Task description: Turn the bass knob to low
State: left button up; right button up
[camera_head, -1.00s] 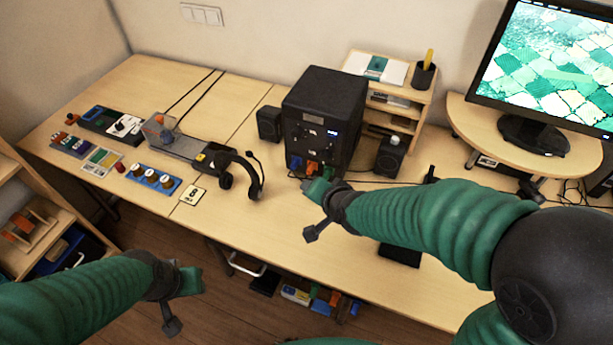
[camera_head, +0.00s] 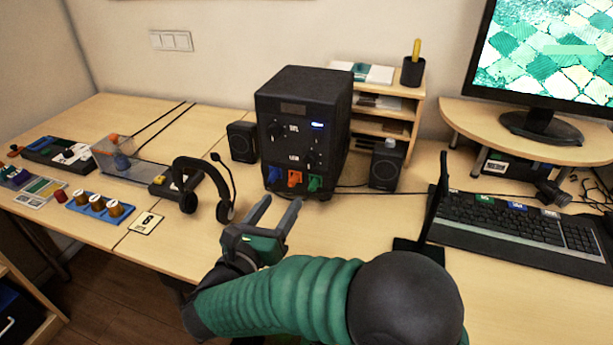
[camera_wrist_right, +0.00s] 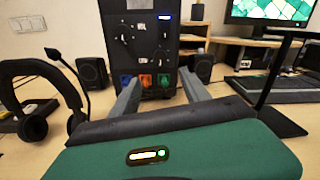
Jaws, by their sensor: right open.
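The black subwoofer box (camera_head: 302,100) stands on the desk. Its front carries dark knobs, one at upper left (camera_head: 275,131) and one lower right (camera_head: 310,160), with small white labels too small to read. Both knobs show in the wrist view, the upper-left one (camera_wrist_right: 125,37) and the lower-right one (camera_wrist_right: 158,56). I cannot tell which is bass. Blue, orange and green plugs or sockets (camera_head: 294,178) line the bottom front. My right gripper (camera_head: 280,204) is open and empty in front of the box, low and apart from the knobs. My left gripper is out of view.
A headset (camera_head: 187,200) stands to the left of my right gripper. Small speakers flank the box, left (camera_head: 243,142) and right (camera_head: 386,165). A thin upright black stand (camera_head: 437,215) and a keyboard (camera_head: 510,225) are at the right. Desk between headset and box is narrow.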

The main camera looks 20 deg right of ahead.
aim_at(308, 162)
jog(key=b+x, duration=0.1)
jog(key=x, duration=1.3)
jog(key=shift+d+f, duration=0.1)
jog(key=shift+d, duration=0.1)
jog(key=shift+w, duration=0.45)
jog(key=shift+d, duration=0.15)
jog(key=c, duration=0.6)
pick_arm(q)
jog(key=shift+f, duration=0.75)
pick_arm(e)
grip_shut()
